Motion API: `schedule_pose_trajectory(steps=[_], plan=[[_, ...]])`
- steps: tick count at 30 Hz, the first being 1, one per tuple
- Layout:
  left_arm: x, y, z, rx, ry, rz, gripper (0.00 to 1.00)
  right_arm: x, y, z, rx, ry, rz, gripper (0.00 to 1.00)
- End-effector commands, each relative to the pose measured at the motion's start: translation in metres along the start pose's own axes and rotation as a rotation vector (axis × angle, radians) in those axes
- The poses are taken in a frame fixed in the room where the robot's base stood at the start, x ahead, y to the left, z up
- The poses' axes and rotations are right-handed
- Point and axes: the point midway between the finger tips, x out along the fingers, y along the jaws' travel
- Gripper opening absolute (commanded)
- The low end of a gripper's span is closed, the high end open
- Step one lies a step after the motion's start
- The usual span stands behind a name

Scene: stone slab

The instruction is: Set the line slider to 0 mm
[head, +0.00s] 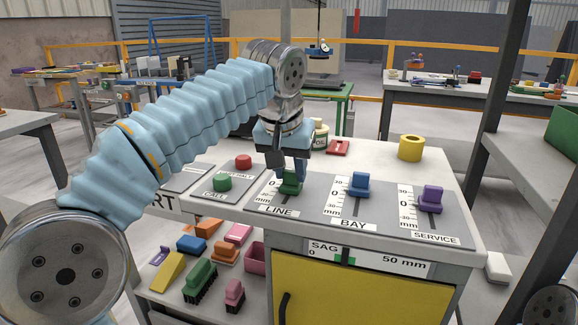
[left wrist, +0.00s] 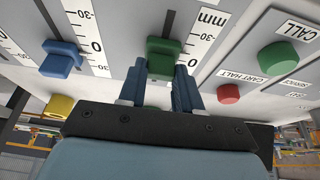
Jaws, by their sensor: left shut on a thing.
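The green LINE slider knob (head: 291,184) stands on the grey panel at the left of a row of three sliders. Its printed scale (head: 270,186) is on its left, and the knob looks close to the 0 mark; the exact reading cannot be told. My left gripper (head: 292,171) comes down from above and is shut on this knob. In the left wrist view, the blue fingers (left wrist: 173,85) hold the green knob (left wrist: 163,57) from both sides. The scale's 0 (left wrist: 192,62) shows beside it, upside down. My right gripper is out of view.
The blue BAY knob (head: 360,184) and purple SERVICE knob (head: 432,197) stand to the right. Red (head: 243,161) and green (head: 222,182) buttons lie left. A yellow ring (head: 411,148) sits behind. A SAG gauge (head: 345,256) is on the front.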

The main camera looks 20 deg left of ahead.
Motion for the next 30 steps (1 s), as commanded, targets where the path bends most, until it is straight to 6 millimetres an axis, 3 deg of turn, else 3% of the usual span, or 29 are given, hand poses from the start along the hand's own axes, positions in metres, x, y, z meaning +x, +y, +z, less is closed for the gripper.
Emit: schedule_pose_trajectory(steps=[3, 11, 12, 17, 26, 30], plan=[[0.001, 0.0, -0.014, -0.001, -0.001, -0.001, 0.0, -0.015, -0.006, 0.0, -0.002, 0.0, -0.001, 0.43], [0.005, 0.0, -0.015, 0.0, 0.002, 0.0, 0.0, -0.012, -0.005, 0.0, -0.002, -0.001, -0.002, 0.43], [0.005, 0.0, -0.015, 0.0, 0.003, 0.001, 0.36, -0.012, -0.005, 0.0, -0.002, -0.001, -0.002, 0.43], [0.005, 0.0, -0.015, 0.0, 0.002, 0.0, 0.6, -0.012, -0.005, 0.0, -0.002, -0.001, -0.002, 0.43], [0.004, 0.0, -0.015, 0.0, 0.002, 0.0, 0.6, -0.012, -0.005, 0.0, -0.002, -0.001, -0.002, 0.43], [-0.01, 0.0, -0.015, 0.0, 0.004, 0.001, 0.6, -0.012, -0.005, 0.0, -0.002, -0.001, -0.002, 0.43]])
